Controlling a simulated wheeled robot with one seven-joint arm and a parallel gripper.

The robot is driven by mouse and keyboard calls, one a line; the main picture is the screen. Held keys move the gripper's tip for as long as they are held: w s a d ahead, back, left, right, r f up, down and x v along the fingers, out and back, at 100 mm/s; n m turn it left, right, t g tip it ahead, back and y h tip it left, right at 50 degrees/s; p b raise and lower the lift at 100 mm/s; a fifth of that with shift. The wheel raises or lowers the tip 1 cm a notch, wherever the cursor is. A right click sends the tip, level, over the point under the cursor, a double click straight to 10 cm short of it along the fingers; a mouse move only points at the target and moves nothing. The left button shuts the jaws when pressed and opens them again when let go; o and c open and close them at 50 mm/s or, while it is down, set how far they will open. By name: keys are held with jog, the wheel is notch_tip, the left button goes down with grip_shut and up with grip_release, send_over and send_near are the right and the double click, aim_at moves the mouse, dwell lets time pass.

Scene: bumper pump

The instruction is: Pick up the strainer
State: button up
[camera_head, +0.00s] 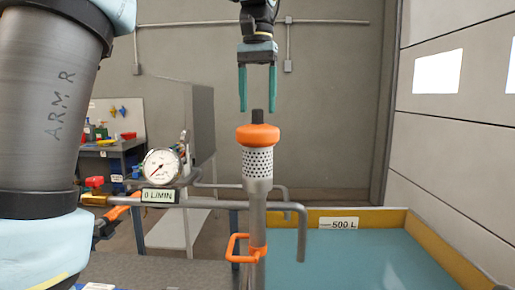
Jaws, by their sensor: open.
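The strainer (258,164) is a pale perforated metal cylinder. It stands upright on top of a grey vertical pipe. An orange collar (258,135) with a dark knob (258,116) caps it. My gripper (257,108) points straight down with its two green fingers apart. The fingertips are just above the orange collar, and the dark knob appears between or just below them. Nothing is held. I cannot tell from this single view whether the fingers line up with the knob in depth.
A pressure gauge (161,168) and a "0 L/MIN" display (159,196) sit on a horizontal pipe at left. An orange handle (237,248) is on the lower pipe. A yellow-rimmed tank (437,250) marked 500 L holds blue liquid at right. A cluttered workbench (112,150) stands behind.

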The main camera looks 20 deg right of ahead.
jog(key=shift+f, duration=0.95)
grip_shut()
dwell(0.7)
